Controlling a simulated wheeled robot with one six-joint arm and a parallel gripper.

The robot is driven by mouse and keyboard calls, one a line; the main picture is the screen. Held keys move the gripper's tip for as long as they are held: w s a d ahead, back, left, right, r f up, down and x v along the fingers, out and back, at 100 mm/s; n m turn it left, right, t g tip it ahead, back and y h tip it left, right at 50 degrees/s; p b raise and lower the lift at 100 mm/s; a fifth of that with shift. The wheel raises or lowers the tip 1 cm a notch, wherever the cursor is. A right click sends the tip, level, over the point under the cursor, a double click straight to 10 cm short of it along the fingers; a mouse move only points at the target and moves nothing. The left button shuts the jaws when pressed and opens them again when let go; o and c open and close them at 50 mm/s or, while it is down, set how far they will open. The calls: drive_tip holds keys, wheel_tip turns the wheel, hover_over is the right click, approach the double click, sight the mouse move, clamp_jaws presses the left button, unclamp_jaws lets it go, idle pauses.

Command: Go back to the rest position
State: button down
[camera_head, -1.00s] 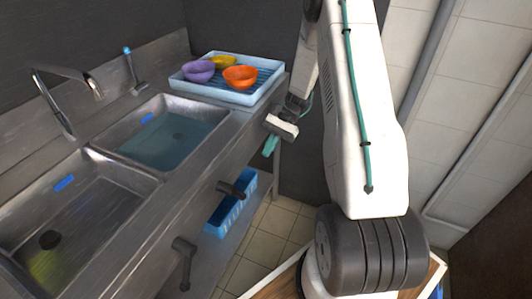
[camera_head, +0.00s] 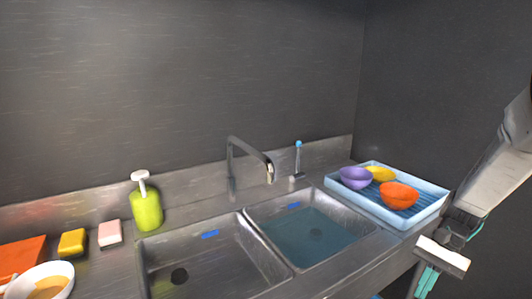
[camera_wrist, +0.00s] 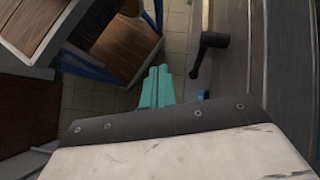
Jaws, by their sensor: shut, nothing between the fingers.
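My gripper (camera_head: 427,282) hangs at the lower right of the head view, in front of the counter's right end and beside the blue tray. Its teal fingers are shut with nothing between them. In the wrist view the closed fingers (camera_wrist: 157,88) point down over the tiled floor. They touch nothing that I can see. My arm comes in from the right edge of the head view.
A blue tray (camera_head: 430,208) on the counter holds purple (camera_head: 355,178), yellow (camera_head: 380,173) and orange (camera_head: 398,195) bowls. Left are a water-filled basin (camera_head: 315,235), an empty basin (camera_head: 205,265), a faucet (camera_head: 250,150) and a green soap bottle (camera_head: 146,210). A black handle (camera_wrist: 205,52) is near the fingers.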

drive_tip(key=s+a+r+n+t+h, duration=0.3)
drive_tip(key=s+a+r, duration=0.3)
drive_tip(key=s+r, duration=0.2)
drive_tip(key=s+a+r+n+t+h, duration=0.3)
drive_tip(key=s+a+r+n, duration=0.2)
drive_tip(key=s+r, duration=0.3)
wheel_tip(320, 180, up, 3)
drive_tip(key=shift+s+a+f+n+h, duration=0.2)
drive_tip(key=shift+s+a+n+h, duration=0.1)
drive_tip(key=shift+s+a+h, duration=0.1)
